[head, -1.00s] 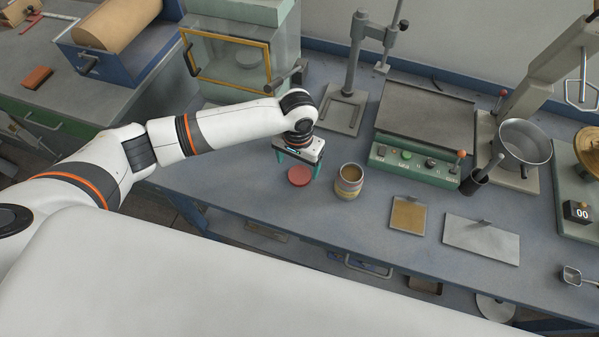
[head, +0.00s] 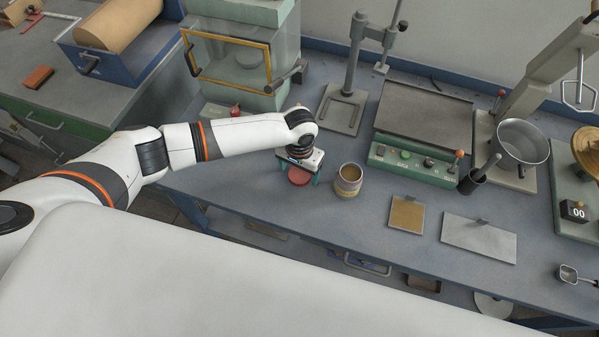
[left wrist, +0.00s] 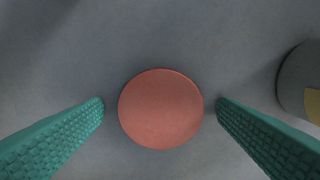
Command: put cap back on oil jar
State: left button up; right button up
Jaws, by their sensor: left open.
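A round red cap (head: 299,176) lies flat on the bench. In the left wrist view the cap (left wrist: 160,109) sits between my two teal fingers, with a gap on each side. My left gripper (head: 299,181) is open and points down over the cap, holding nothing. The oil jar (head: 348,181) stands upright and uncovered on the bench, just right of the cap. My right gripper does not show.
A tan plate (head: 407,213) and a grey plate (head: 478,240) lie to the right. A glass-fronted cabinet (head: 228,62) stands behind my left arm. The bench in front of the jar is clear.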

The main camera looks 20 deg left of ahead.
aim_at(299, 174)
pick_arm(q)
jog(key=shift+c, duration=0.4)
jog(key=c, duration=1)
jog(key=shift+r, duration=0.1)
notch_tip(299, 174, up, 10)
jog(key=shift+f+b, duration=0.1)
jog(key=shift+b, duration=0.45)
